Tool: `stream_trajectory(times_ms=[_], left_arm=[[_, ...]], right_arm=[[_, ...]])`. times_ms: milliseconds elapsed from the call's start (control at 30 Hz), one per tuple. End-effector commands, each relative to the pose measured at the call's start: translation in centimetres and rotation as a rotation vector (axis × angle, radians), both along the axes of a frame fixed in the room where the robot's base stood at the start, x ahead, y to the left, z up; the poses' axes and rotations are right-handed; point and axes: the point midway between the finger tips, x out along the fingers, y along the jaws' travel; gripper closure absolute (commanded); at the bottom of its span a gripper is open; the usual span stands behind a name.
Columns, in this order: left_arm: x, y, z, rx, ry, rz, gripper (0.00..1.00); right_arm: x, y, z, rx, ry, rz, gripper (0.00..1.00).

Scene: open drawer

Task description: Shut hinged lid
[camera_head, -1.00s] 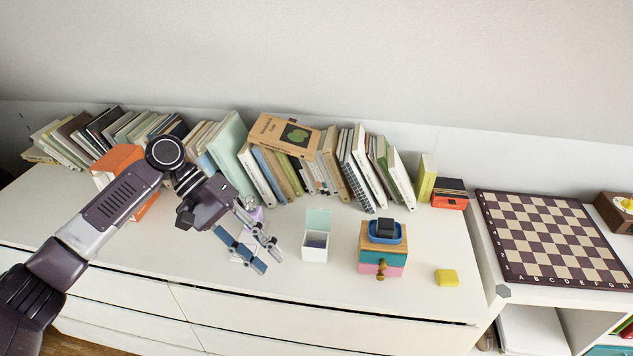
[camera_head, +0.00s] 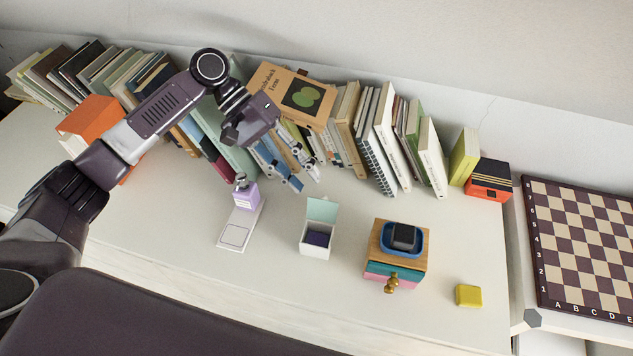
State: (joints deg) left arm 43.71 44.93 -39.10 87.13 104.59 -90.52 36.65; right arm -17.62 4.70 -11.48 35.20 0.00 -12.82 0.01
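A small white box (camera_head: 317,246) stands on the white dresser top, with its pale green hinged lid (camera_head: 322,210) open and standing up at the back. Something dark purple (camera_head: 318,238) shows inside the box. My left gripper (camera_head: 307,182) is above and behind the lid in the picture, with its two fingers spread apart and nothing between them. The fingertips appear apart from the lid. My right gripper is not in view.
A purple bottle (camera_head: 245,194) and a white flat item (camera_head: 235,236) are left of the box. A small drawer cabinet (camera_head: 376,250) holding a blue tray (camera_head: 384,240) is to its right, then a yellow block (camera_head: 468,295). Books (camera_head: 375,140) line the wall behind. Clear surface lies in front.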

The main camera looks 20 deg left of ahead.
Motion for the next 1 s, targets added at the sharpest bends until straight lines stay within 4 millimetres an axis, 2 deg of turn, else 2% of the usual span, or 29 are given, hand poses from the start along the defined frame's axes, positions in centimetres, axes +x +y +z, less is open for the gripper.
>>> stream_trajectory(times_ms=[100, 300, 633, 900, 1000], left_arm=[[-0.5, -1.5, -1.2, -0.002, 0.002, -0.003, 0.7], [-0.8, -3.0, -2.7, -0.001, 0.0, -0.001, 0.7], [-0.9, -3.3, -3.0, -0.001, -0.001, 0.0, 0.7], [-0.9, -3.2, -3.0, 0.0, -0.001, -0.001, 1.0], [-0.9, -3.2, -3.0, 0.0, -0.001, -0.001, 1.0]], right_arm=[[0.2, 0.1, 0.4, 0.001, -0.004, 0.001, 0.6], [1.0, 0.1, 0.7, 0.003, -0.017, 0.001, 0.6], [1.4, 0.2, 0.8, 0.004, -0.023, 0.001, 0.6], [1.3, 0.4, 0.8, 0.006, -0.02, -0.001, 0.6], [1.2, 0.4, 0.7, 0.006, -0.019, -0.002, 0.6]])
